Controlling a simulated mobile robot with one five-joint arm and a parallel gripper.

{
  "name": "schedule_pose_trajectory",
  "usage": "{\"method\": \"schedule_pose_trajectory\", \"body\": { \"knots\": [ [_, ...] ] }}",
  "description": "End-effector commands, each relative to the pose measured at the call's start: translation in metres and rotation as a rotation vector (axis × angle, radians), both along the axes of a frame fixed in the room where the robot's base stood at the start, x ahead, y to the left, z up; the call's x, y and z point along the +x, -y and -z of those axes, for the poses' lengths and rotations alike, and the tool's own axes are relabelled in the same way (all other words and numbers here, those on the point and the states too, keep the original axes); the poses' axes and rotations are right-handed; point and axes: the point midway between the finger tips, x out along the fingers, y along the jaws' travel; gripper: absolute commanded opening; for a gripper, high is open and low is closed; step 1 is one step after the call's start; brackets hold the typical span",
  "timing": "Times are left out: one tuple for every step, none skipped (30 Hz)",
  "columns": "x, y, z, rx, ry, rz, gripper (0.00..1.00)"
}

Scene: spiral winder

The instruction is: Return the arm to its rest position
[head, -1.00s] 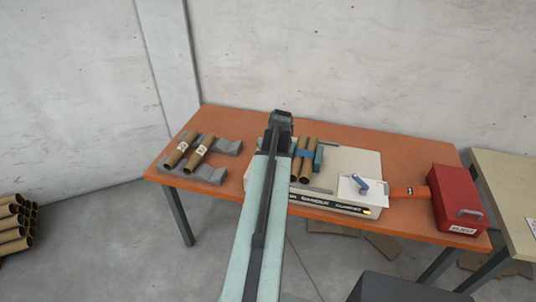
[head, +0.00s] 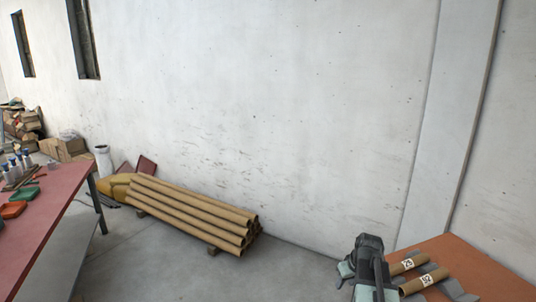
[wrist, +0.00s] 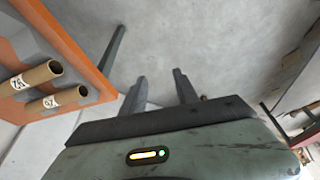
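My gripper (wrist: 160,80) shows in the wrist view with its two dark fingers apart and nothing between them, over bare grey floor. In the head view my arm (head: 369,262) shows at the bottom right, beside the left end of the orange table (head: 455,258); the fingers cannot be made out there. Two brown cardboard tubes with white labels lie on a grey holder on that table, one tube (head: 408,264) behind the other (head: 424,281). In the wrist view the tubes (wrist: 32,78) are left of my gripper, apart from it.
A stack of long brown tubes (head: 185,212) lies on the floor along the wall. A red table (head: 40,225) with bottles and small trays stands at the left. The floor (head: 200,275) between the two tables is clear.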

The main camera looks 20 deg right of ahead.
Motion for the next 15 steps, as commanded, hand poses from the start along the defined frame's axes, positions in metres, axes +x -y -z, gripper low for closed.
{"method": "schedule_pose_trajectory", "body": {
  "knots": [
    [0.014,-0.048,0.001,0.004,-0.015,-0.065,0.36],
    [0.02,-0.074,0.002,0.005,-0.026,-0.098,0.36],
    [0.026,-0.108,0.003,0.007,-0.04,-0.137,0.36],
    [0.029,-0.133,0.004,0.009,-0.052,-0.166,0.36],
    [0.031,-0.157,0.005,0.011,-0.066,-0.192,0.36],
    [0.031,-0.188,0.006,0.011,-0.082,-0.223,0.36],
    [0.03,-0.21,0.006,0.012,-0.096,-0.244,0.36],
    [0.027,-0.232,0.007,0.012,-0.11,-0.263,0.36],
    [0.023,-0.258,0.008,0.011,-0.129,-0.284,0.36],
    [0.018,-0.276,0.009,0.009,-0.145,-0.297,0.36],
    [0.013,-0.292,0.009,0.008,-0.16,-0.305,0.36],
    [0.005,-0.311,0.01,0.006,-0.183,-0.309,0.36],
    [-0.002,-0.323,0.011,0.003,-0.201,-0.305,0.36],
    [-0.012,-0.332,0.012,0.001,-0.223,-0.291,0.36],
    [-0.027,-0.332,0.013,-0.003,-0.261,-0.235,0.36]
  ]
}}
